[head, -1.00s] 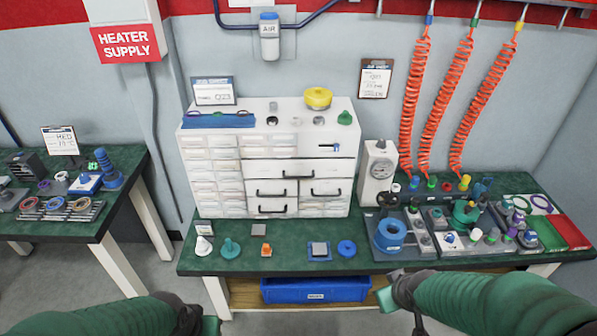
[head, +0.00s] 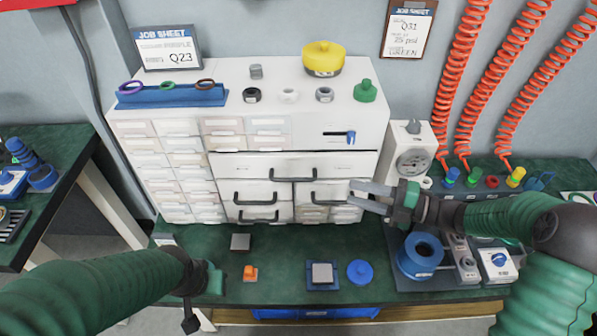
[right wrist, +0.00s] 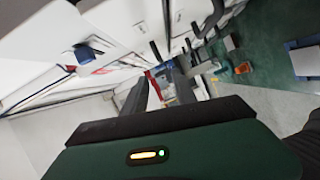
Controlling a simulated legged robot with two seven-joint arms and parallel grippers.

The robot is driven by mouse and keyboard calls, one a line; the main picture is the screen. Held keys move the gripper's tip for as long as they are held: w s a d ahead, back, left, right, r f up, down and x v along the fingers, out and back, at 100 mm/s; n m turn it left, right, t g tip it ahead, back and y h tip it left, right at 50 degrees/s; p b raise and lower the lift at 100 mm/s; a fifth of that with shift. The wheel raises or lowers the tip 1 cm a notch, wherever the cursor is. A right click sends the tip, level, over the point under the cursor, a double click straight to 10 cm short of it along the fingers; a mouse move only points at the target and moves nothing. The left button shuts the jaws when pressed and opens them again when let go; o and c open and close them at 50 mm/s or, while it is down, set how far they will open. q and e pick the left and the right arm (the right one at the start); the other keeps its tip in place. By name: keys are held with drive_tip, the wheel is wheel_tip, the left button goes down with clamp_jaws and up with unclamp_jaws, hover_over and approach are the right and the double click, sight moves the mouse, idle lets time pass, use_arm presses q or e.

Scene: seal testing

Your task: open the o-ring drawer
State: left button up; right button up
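A white drawer cabinet (head: 235,130) stands on the green bench. Its dark-handled drawers look closed: a wide drawer (head: 250,164), a drawer below it at right (head: 307,190), and two stacked drawers at lower left (head: 243,190). I can read no label naming the o-ring drawer. My right gripper (head: 351,194) is open and empty. Its fingers point left at the lower right drawer, close to the handle (head: 328,202); I cannot tell if they touch. The right wrist view shows its spread fingers (right wrist: 158,88). My left gripper (head: 202,290) is low over the front bench edge; its fingers are unclear.
A blue rack (head: 172,97) with rings, several small parts and a yellow-topped pot (head: 322,60) stand on the cabinet. A gauge box (head: 409,155) stands right of it. Small parts, including an orange one (head: 250,273), lie on the bench (head: 200,236) in front.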

sight(297, 178)
drive_tip(key=b+x, duration=0.1)
drive_tip(key=x, duration=1.5)
drive_tip(key=shift+a+r, duration=0.1)
drive_tip(key=shift+s, duration=0.1)
clamp_jaws()
idle(0.5)
